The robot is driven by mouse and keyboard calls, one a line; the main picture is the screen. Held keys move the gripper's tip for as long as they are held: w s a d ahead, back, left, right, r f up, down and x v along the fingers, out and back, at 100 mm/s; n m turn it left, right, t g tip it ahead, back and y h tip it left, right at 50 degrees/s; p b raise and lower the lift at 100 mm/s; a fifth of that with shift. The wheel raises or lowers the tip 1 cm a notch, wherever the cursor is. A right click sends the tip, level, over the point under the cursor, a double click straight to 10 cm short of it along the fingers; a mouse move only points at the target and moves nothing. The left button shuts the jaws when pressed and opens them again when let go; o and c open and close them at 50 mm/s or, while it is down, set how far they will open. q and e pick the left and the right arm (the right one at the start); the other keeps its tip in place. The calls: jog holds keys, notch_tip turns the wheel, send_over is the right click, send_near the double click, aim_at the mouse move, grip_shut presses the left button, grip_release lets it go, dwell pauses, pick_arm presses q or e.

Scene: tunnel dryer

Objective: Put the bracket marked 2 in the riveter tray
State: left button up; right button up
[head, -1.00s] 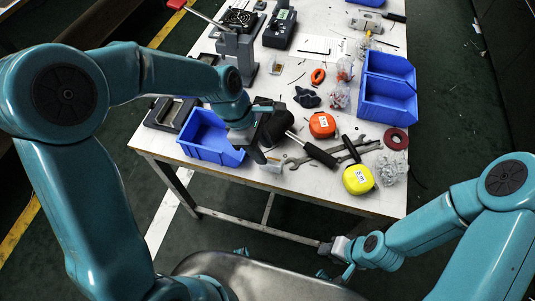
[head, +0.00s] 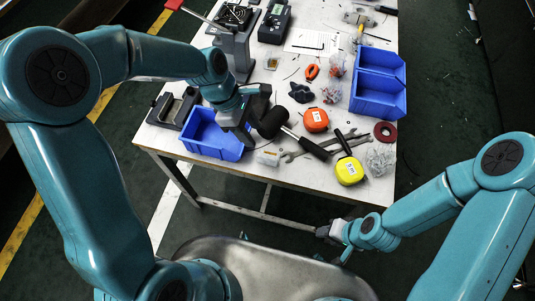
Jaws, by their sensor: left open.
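My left gripper (head: 245,138) is open and hangs over the right end of a blue bin (head: 204,149) at the table's front left; nothing shows between its jaws. A small pale block (head: 268,157) lies on the table just right of the gripper, apart from it. I cannot read any mark on it, so I cannot tell which thing is the bracket marked 2. A dark grey tray-like fixture (head: 172,110) stands left of the blue bin. No label shows which container is the riveter tray. My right gripper (head: 335,238) is low, beyond the table's front edge.
A black-headed mallet (head: 273,124), wrenches (head: 310,152), an orange tape measure (head: 316,120) and a yellow one (head: 349,171) crowd the front right. A grey press (head: 237,52) stands behind the blue bin. A double blue bin (head: 378,82) is at right.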

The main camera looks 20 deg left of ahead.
aim_at(267, 156)
pick_arm(q)
jog(key=x, duration=0.4)
jog(key=shift+d+f, duration=0.15)
jog(key=shift+f, duration=0.2)
jog(key=x, duration=0.6)
jog(key=shift+s+r, duration=0.1)
jog(key=shift+s, duration=0.2)
grip_shut()
